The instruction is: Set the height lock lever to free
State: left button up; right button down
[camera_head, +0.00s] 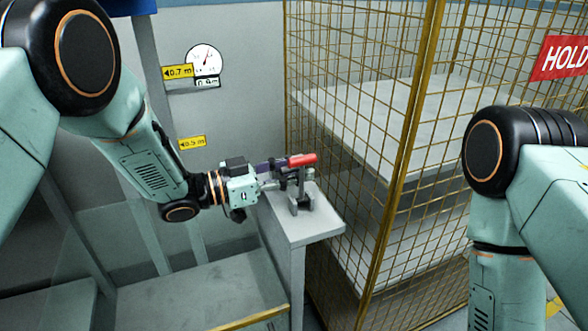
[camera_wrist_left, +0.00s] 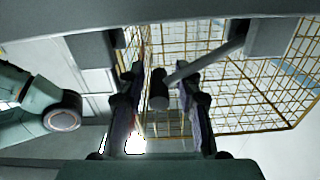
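The height lock lever (camera_head: 302,160) has a red grip and lies roughly level above a grey bracket (camera_head: 300,203) on a narrow pedestal. My left gripper (camera_head: 282,171) is at the lever, coming from the left, and partly hides its mount. In the left wrist view the two dark fingers (camera_wrist_left: 158,108) stand apart. A dark cylinder on a grey rod (camera_wrist_left: 203,66) shows in the gap between them, with space visible on both sides. Whether it is the lever's grip is hard to tell. My right gripper is out of view; only its arm shows.
The grey pedestal (camera_head: 298,235) stands beside a yellow mesh cage (camera_head: 405,130) with pale slabs inside. A round gauge (camera_head: 206,60) and yellow height tags (camera_head: 192,143) are at the back. A red HOLD sign (camera_head: 562,58) is at upper right.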

pick_arm(q)
jog(key=shift+s+d+r, duration=0.1)
jog(key=shift+s+d, duration=0.05)
jog(key=shift+c, duration=1.4)
grip_shut()
